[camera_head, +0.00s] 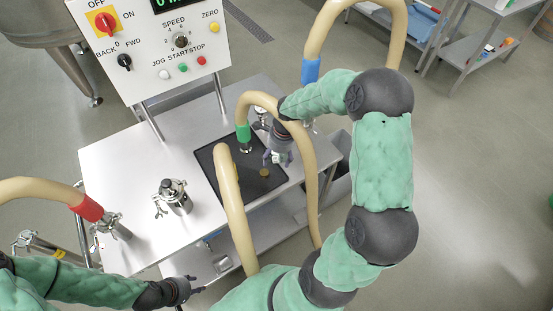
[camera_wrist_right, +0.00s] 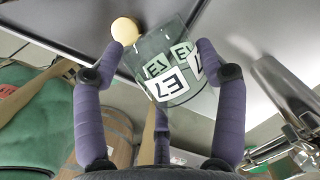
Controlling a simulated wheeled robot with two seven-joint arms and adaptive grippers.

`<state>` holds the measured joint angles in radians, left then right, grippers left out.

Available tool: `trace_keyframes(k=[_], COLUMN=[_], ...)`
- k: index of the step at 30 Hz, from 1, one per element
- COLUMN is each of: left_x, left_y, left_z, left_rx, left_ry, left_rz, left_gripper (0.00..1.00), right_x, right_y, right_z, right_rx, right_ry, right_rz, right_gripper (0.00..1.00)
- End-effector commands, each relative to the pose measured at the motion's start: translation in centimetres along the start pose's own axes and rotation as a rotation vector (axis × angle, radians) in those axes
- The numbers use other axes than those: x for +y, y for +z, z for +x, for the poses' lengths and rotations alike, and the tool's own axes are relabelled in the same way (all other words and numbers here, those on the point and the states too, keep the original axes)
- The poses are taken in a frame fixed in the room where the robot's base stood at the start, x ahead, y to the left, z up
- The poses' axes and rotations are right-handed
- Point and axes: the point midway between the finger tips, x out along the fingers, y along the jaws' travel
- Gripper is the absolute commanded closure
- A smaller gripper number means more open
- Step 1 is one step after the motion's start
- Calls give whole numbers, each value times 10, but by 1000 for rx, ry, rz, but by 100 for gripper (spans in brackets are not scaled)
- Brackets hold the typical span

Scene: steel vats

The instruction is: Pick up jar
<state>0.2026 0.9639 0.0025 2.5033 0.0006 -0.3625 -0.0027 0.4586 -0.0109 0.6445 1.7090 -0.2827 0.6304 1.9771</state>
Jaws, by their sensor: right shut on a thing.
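A clear glass jar (camera_wrist_right: 158,52) with white labels reading E7 sits between the purple fingers of my right gripper (camera_wrist_right: 160,48) in the right wrist view. The fingers press on it from both sides, and it looks tilted in that view. In the head view my right gripper (camera_head: 278,155) is over the black tray, and the jar there is mostly hidden by the fingers. My left gripper (camera_head: 190,291) is low at the left, in front of the steel table and away from the jar. Its fingers are too small and dark to read.
A black tray (camera_head: 208,160) lies on the steel table (camera_head: 130,160). A small round yellowish piece (camera_head: 264,172) lies on the tray. Beige hoses (camera_head: 229,205) arch around my right arm. A steel fitting (camera_head: 174,196) stands left of the tray. A control panel (camera_head: 150,45) rises behind.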

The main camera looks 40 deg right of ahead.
Motion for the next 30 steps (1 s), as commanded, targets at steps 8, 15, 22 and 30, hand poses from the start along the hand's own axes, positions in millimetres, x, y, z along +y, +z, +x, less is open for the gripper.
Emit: trace_keyframes(k=[8, 15, 22, 30], left_x=[4, 7, 9, 9], left_y=[0, 1, 1, 1], left_z=[-12, -20, -24, -26], left_rx=[0, 0, 0, 0], left_ry=[0, 0, 0, 0], left_rz=[0, 0, 0, 0], left_gripper=[60, 60, 60, 60], right_x=[55, 109, 141, 153], right_y=[-34, -67, -87, -94], right_z=[-9, -13, -15, -15], right_rx=[0, 0, 0, 0], right_ry=[0, 0, 0, -1], right_rz=[5, 6, 5, 1], right_gripper=[69, 69, 69, 69])
